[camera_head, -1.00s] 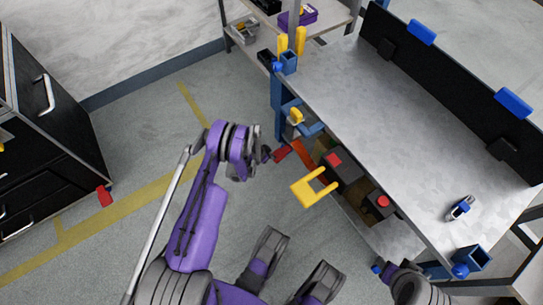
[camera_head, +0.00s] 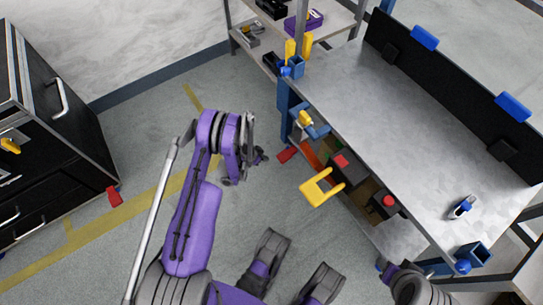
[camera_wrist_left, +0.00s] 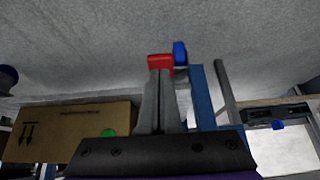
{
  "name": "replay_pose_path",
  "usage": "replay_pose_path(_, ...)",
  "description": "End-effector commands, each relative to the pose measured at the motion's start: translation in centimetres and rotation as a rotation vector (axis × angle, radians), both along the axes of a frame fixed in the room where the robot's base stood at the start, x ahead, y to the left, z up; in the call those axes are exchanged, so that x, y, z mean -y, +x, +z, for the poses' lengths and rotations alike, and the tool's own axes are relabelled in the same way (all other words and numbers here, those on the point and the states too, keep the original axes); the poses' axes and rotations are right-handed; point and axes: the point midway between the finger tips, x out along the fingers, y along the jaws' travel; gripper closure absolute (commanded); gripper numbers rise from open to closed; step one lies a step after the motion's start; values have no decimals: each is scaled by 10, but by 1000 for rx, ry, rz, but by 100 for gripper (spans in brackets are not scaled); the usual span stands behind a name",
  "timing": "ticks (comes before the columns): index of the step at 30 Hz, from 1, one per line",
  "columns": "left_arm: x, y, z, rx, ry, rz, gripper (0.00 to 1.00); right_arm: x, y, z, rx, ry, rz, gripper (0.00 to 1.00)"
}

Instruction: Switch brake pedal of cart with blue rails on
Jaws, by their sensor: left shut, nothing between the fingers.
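The cart with blue rails (camera_head: 285,103) is the grey-topped workbench on the right in the head view. Its red brake pedal (camera_head: 287,154) is low near the floor at the cart's near-left corner. My left gripper (camera_head: 260,157) is shut and empty, just left of the pedal in the head view. In the left wrist view the closed grey fingers (camera_wrist_left: 158,82) point at the red pedal (camera_wrist_left: 160,62), which shows just past their tips. I cannot tell whether they touch. A blue caster part (camera_wrist_left: 180,52) is beside the pedal.
A yellow handle (camera_head: 316,190) sticks out from the cart's lower side. Boxes with red tops (camera_head: 341,162) stand on its lower shelf. A black drawer cabinet (camera_head: 55,125) with a red pedal (camera_head: 114,196) is at left. Open floor (camera_head: 140,140) lies between.

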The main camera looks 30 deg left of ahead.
Motion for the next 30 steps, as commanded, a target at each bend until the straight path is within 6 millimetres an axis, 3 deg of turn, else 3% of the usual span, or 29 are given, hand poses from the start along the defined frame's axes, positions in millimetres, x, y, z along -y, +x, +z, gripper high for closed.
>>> replay_pose_path(3, -6, -14, 9, 0, -2, 3, 100, 0, -1, 4, 1, 0, 0, 50)
replay_pose_path(9, -9, -22, 14, 0, -2, 0, 100, 0, -1, 6, 1, 0, 0, 50)
replay_pose_path(26, -9, -22, 14, 0, -2, 0, 100, 0, -1, 6, 1, 0, 0, 50)
replay_pose_path(30, -4, -16, 31, -9, -3, 8, 100, 0, -1, 6, 1, 0, 0, 50)
